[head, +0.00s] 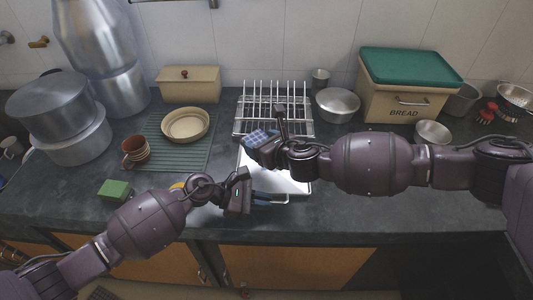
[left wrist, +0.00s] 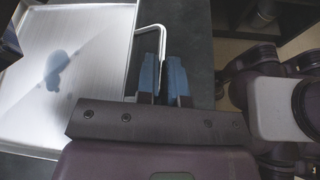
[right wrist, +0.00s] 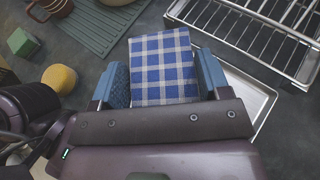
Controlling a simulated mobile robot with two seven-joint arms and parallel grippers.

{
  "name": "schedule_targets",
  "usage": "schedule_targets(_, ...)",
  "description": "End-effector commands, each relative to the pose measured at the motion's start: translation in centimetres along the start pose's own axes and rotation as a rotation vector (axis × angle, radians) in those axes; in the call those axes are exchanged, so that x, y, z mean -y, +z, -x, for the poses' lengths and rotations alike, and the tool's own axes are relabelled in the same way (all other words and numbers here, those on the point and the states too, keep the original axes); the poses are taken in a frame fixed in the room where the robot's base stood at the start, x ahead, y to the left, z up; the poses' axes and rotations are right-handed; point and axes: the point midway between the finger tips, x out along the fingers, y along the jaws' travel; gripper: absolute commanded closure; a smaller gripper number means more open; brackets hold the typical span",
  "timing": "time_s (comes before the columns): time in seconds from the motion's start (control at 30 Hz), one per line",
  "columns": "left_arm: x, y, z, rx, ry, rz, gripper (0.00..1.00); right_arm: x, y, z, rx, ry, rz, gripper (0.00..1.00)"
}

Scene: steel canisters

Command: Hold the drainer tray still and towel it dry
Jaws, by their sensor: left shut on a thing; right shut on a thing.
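The drainer tray (head: 292,186) is a shallow steel tray at the counter's front, just before the dish rack. In the left wrist view its bare floor (left wrist: 75,110) shows a dark bluish blotch, water or a reflection, I cannot tell. My left gripper (head: 262,199) is shut on the tray's wire handle (left wrist: 150,29) at the front edge. My right gripper (right wrist: 160,85) is shut on a folded blue-and-white checked towel (right wrist: 163,62), which also shows in the head view (head: 262,141). It is over the tray's left part; contact is hidden.
The wire rack (head: 275,118) stands behind the tray. Left are a ribbed green mat (head: 190,152) with a bowl (head: 185,124) and brown cup (head: 136,151), a green sponge (head: 114,189) and a yellow object (right wrist: 60,79). A bread bin (head: 405,90) stands back right.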

Motion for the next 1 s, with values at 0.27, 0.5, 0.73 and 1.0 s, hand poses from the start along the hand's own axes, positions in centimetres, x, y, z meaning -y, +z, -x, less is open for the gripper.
schedule_targets(0.27, 0.0, -0.1, 0.0, -0.001, 0.000, 0.000, 1.00, -0.1, -0.6, -0.3, 0.001, 0.001, 0.000, 0.53)
schedule_targets(0.5, 0.0, -0.1, 0.0, -0.001, 0.000, 0.000, 1.00, 0.0, -2.6, -1.1, 0.000, -0.001, -0.001, 0.53)
schedule_targets(0.73, 0.0, -0.1, 0.0, -0.001, 0.000, 0.000, 1.00, -0.1, -4.6, -1.8, 0.001, -0.001, 0.000, 0.53)
schedule_targets(1.0, 0.0, -0.1, 0.0, -0.001, 0.000, 0.000, 1.00, -0.1, -5.8, -2.4, 0.004, -0.001, 0.001, 0.53)
